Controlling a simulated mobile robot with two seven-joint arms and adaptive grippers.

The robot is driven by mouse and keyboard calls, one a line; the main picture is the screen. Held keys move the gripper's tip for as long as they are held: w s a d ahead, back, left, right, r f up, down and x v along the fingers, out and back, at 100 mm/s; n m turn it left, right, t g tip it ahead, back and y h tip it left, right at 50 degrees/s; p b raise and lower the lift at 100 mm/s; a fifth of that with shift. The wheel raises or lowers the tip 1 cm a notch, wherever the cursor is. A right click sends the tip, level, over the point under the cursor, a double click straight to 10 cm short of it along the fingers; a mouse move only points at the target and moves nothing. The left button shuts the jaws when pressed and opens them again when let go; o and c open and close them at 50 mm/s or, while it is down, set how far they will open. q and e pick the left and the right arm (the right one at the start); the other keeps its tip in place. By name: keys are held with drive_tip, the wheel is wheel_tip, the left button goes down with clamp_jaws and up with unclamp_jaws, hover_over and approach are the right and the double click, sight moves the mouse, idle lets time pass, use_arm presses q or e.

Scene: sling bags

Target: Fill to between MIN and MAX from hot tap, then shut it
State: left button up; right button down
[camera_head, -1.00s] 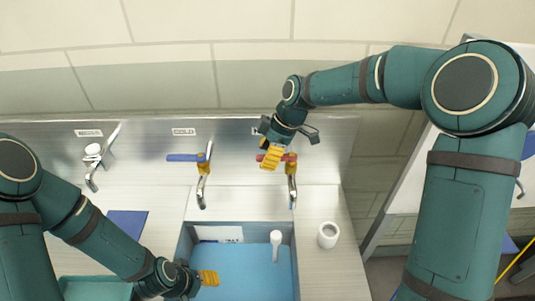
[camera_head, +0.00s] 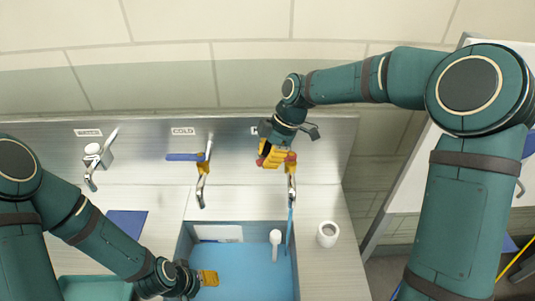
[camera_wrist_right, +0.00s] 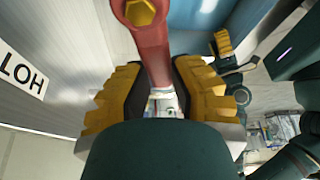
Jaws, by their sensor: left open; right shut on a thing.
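The hot tap (camera_head: 291,183) is at the back right of the sink basin (camera_head: 235,270), with a thin blue stream of water (camera_head: 289,225) falling from its spout into the basin. My right gripper (camera_head: 275,155) is shut on the tap's red lever; in the right wrist view the red lever (camera_wrist_right: 152,50) lies between the yellow finger pads. My left gripper (camera_head: 209,278) is open and low at the basin's left side. A white panel (camera_head: 218,233) is on the basin's back wall; its marks are too small to read. The basin's blue bottom shows; I cannot tell the water level.
The cold tap (camera_head: 203,180) with a blue lever stands left of the hot tap. A white long-handled item (camera_head: 276,243) is at the basin's back. A white cup (camera_head: 327,235) stands on the right counter. A third tap (camera_head: 95,160) is at the far left.

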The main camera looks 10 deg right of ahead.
sight(285, 158)
drive_tip(key=shift+s+f+n, duration=0.15)
drive_tip(key=shift+s+n, duration=0.1)
drive_tip(key=shift+n, duration=0.05)
drive_tip(key=c, duration=0.8)
unclamp_jaws()
drive_tip(key=shift+w, duration=0.1)
drive_tip(key=v, duration=1.2)
drive_tip(key=shift+w, duration=0.1)
